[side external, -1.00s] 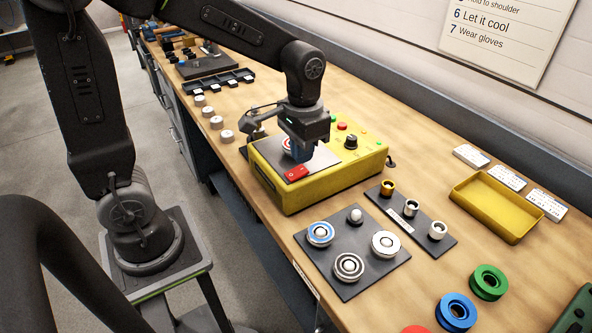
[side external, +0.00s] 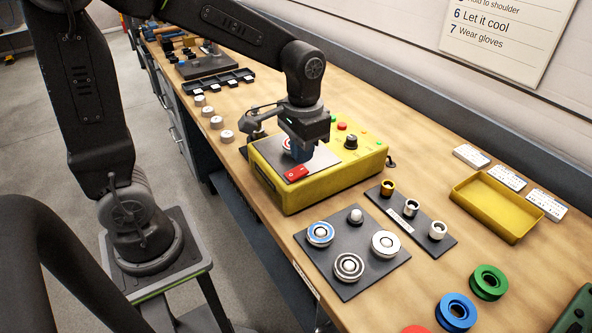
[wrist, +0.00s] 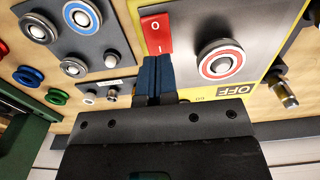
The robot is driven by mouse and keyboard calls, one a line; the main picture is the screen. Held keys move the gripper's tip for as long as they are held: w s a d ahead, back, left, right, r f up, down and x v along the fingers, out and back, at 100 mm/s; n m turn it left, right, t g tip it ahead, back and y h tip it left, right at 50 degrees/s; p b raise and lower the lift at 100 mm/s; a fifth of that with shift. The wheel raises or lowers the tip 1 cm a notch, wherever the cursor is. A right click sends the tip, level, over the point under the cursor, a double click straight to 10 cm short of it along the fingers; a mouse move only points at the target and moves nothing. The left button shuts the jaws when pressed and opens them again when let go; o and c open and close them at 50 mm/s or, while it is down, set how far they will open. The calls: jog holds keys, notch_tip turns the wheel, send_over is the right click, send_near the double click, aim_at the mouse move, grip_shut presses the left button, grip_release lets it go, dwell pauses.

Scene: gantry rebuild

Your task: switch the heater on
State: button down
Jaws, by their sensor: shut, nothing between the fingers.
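The heater (side external: 335,186) is a yellow box with a grey top plate. A red rocker switch (side external: 297,171) sits at the plate's near edge; in the wrist view the switch (wrist: 156,33) shows O and I marks. I cannot tell which side is pressed in. My gripper (side external: 299,157) points down over the plate with its blue fingers shut and empty. In the wrist view the fingertips (wrist: 155,60) are right beside the I end of the switch; whether they touch it I cannot tell. A red-and-white ring with a metal centre (wrist: 219,63) is on the plate beside the fingers.
A black knob (side external: 351,142) and a red button (side external: 342,126) stand on the heater's far side. A dark plate with bearings (side external: 345,288) and a dark strip with small rings (side external: 393,207) lie in front. A yellow tray (side external: 497,213) is at the right.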

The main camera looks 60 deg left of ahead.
aim_at(302, 169)
jog(key=shift+f, duration=1.3)
dwell(1.0)
jog(key=shift+r, duration=3.55)
jog(key=shift+s, duration=0.1)
jog(key=s+r+t, duration=0.3)
jog(key=s+t, duration=0.2)
jog(key=s, duration=0.6)
jog(key=shift+d+r+t, duration=0.15)
jog(key=shift+t, duration=0.15)
